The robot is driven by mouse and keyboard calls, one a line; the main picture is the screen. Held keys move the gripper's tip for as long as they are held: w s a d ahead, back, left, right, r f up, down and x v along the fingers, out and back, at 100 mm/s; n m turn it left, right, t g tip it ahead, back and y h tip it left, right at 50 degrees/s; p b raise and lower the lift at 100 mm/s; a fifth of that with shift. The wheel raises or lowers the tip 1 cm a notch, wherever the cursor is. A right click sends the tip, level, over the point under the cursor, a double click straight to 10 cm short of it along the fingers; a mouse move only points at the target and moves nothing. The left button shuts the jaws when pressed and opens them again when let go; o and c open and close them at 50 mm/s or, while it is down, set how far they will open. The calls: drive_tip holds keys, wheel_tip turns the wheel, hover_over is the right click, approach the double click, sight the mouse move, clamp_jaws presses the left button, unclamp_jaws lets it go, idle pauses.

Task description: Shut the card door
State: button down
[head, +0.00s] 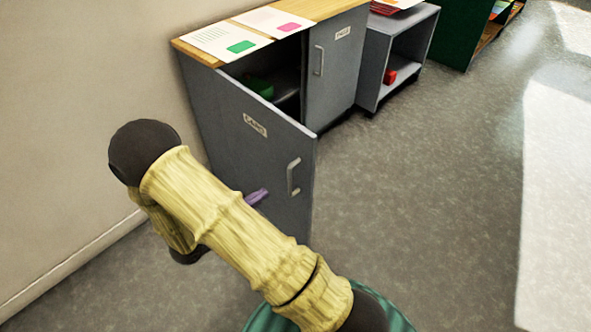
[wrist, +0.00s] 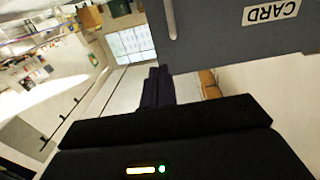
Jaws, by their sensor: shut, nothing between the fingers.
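The card door (head: 240,150) is the grey left door of a low cabinet and stands open, swung out from the front. It bears a label (head: 255,125) and a pale bar handle (head: 293,176) near its free edge. In the wrist view the door (wrist: 225,38) fills the upper right, with the label reading CARD upside down and the handle (wrist: 170,18) at its left. My gripper (head: 257,196) shows as purple fingertips in front of the door's outer face, left of the handle. In the wrist view its dark fingers (wrist: 158,75) are together and empty. I cannot tell whether they touch the door.
The cabinet's right door (head: 335,65) is closed. Inside the open side is a green thing (head: 258,87). Sheets of paper (head: 225,40) lie on the wooden top. A grey open shelf (head: 365,75) stands to the right. A wall is at left; the floor at right is clear.

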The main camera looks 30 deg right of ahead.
sight(306, 163)
drive_tip(key=b+x, duration=0.3)
drive_tip(key=x, duration=1)
drive_tip(key=shift+s+f, duration=0.1)
drive_tip(key=shift+w+d, duration=0.2)
drive_tip(key=shift+d, duration=0.35)
drive_tip(key=shift+w+d, duration=0.1)
